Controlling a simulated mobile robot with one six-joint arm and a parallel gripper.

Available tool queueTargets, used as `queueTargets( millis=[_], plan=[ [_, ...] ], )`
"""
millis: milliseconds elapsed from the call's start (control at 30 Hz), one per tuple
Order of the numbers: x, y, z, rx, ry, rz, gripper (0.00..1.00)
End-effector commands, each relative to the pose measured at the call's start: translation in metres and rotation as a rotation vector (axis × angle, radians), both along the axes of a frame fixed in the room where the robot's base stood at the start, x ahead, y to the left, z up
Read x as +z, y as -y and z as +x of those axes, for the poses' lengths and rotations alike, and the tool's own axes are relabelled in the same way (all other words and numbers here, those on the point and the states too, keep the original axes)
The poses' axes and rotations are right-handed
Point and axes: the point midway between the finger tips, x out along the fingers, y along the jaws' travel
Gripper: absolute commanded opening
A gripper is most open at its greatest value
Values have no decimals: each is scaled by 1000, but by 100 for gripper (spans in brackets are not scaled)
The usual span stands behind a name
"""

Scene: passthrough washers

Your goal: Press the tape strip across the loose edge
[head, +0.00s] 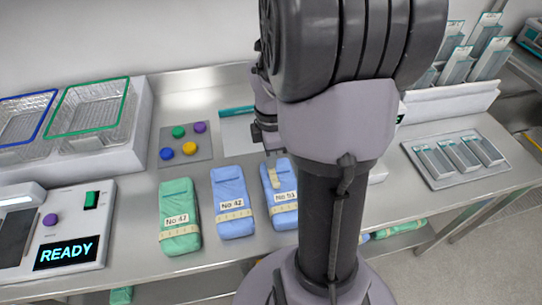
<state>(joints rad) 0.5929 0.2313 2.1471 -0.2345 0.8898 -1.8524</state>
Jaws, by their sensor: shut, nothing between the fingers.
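Three wrapped packs lie in a row on the steel bench: a green pack marked No 47 (178,195), a blue pack marked No 42 (230,187) and a blue pack that seems to read No 51 (284,222). Each has a pale printed band across it. The No 51 pack also has a short beige strip (274,180) near its far end; whether an edge is loose there is too small to tell. My gripper (266,143) is shut and empty, just beyond the far end of this pack. My arm hides part of the gripper and the area to its right.
A pad with coloured knobs (184,154) and a white sheet with a teal bar (237,111) lie behind the packs. Wire baskets (90,110) and a READY panel (66,253) stand left. A tray of clear pouches (457,174) is right.

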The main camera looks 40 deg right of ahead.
Motion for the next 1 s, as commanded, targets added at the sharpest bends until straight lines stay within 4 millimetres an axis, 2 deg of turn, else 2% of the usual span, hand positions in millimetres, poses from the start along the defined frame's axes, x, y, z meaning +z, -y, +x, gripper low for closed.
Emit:
queueTargets(
  millis=[33,100,1000],
  plan=[
    [-8,0,0,-1,0,0,0],
    [-12,0,0,-1,0,0,0],
    [-16,0,0,-2,0,0,0]
  ],
)
